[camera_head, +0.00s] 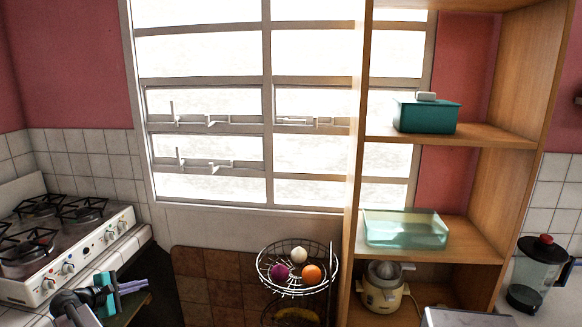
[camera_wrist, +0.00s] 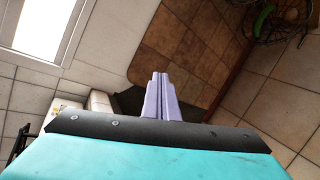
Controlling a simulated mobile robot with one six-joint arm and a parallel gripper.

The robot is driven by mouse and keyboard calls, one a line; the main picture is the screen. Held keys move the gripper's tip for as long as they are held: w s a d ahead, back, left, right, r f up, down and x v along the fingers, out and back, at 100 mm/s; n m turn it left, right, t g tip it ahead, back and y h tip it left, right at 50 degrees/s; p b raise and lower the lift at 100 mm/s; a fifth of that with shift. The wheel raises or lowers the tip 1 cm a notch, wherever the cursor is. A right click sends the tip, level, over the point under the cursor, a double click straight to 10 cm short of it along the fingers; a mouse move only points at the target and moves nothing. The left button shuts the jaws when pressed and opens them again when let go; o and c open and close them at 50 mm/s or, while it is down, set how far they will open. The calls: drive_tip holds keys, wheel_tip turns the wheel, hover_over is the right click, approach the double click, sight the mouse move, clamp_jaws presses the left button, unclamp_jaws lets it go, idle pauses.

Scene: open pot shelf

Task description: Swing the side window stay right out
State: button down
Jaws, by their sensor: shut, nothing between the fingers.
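The window (camera_head: 205,55) is a pale metal frame with bright panes, behind and left of the shelf. Its left column carries two light stays with upright handles, an upper stay (camera_head: 211,123) and a lower stay (camera_head: 214,168). Another stay (camera_head: 305,121) lies flat along the pane right of the middle post. I cannot tell which one is the side stay. My gripper (camera_head: 146,285) is low at the left, beside the stove and well below the window.
A stove (camera_head: 70,235) stands at the left. A wire fruit basket (camera_head: 297,266) is below the window. The wooden shelf (camera_head: 475,138) overlaps the window's right part and holds a teal box (camera_head: 427,117), a glass dish (camera_head: 405,230) and a juicer (camera_head: 383,290). The space before the left panes is open.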

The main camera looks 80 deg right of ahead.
drive_tip(key=s+d+r+m+g+h+b, duration=0.15)
drive_tip(key=s+d+r, duration=0.35)
drive_tip(key=r, duration=0.5)
drive_tip(key=s+d+r+m+g, duration=0.1)
drive_tip(key=s+d+r+m, duration=0.15)
drive_tip(key=d+r, duration=0.65)
drive_tip(key=s+d+r+m+g+h, duration=0.15)
drive_tip(key=s+d+r, duration=0.35)
drive_tip(key=r, duration=0.5)
drive_tip(key=s+d+r+m+g+y+b, duration=0.1)
drive_tip(key=s+d+r+m+g, duration=0.1)
drive_tip(key=s+r, duration=0.8)
drive_tip(key=s+d+r+m+g+b, duration=0.1)
drive_tip(key=s+d+r+m+g, duration=0.2)
drive_tip(key=s+r, duration=0.8)
drive_tip(key=s+d, duration=0.1)
drive_tip(key=s, duration=0.4)
drive_tip(key=shift+m+y, duration=0.35)
drive_tip(key=shift+y, duration=0.05)
drive_tip(key=shift+r, duration=0.1)
drive_tip(key=p+x, duration=0.2)
drive_tip(key=x, duration=0.8)
drive_tip(key=shift+s+r, duration=0.15)
drive_tip(key=shift+s+d+p, duration=0.15)
drive_tip(key=shift+s+p, duration=0.6)
drive_tip(key=shift+s, duration=1.15)
